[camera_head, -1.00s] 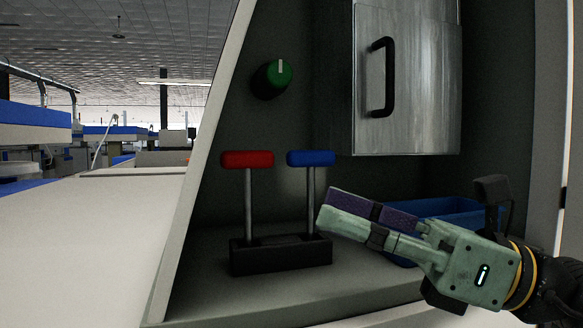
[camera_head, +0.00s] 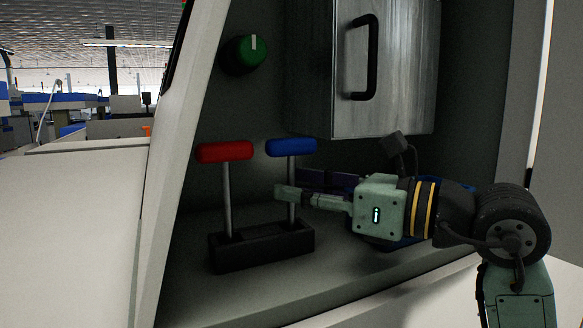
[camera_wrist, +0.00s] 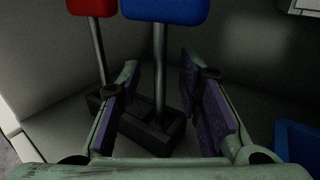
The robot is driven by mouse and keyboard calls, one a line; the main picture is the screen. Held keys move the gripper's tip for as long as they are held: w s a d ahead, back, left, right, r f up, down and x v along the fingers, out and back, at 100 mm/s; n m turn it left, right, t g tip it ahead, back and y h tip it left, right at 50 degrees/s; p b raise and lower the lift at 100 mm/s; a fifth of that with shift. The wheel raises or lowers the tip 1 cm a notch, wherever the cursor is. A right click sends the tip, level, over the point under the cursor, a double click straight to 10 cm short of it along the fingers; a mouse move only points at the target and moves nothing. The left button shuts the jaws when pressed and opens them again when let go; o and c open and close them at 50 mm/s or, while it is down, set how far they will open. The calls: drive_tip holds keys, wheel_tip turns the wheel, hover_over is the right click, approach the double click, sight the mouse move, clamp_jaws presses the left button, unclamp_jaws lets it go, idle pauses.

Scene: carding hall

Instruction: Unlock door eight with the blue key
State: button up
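The blue key (camera_head: 291,147) has a blue bar handle on a thin metal shaft and stands upright in a black holder (camera_head: 262,248); it also shows in the wrist view (camera_wrist: 166,10). The red key (camera_head: 224,152) stands to its left in the same holder. My gripper (camera_head: 286,188) is level with the blue key's shaft, below the handle. In the wrist view its fingers (camera_wrist: 158,66) are open, one on each side of the shaft, with gaps. A grey metal door (camera_head: 405,75) with a black handle is above; no number or keyhole is readable on it.
A green knob (camera_head: 244,54) is on the back wall, left of the metal door. A blue bin (camera_wrist: 298,142) stands on the shelf to the right, partly behind my gripper in the head view. The slanted side panel (camera_head: 165,170) bounds the recess on the left.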

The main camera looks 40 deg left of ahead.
drive_tip(key=shift+s+a, duration=0.2)
drive_tip(key=shift+a, duration=0.75)
drive_tip(key=shift+c, duration=0.3)
clamp_jaws()
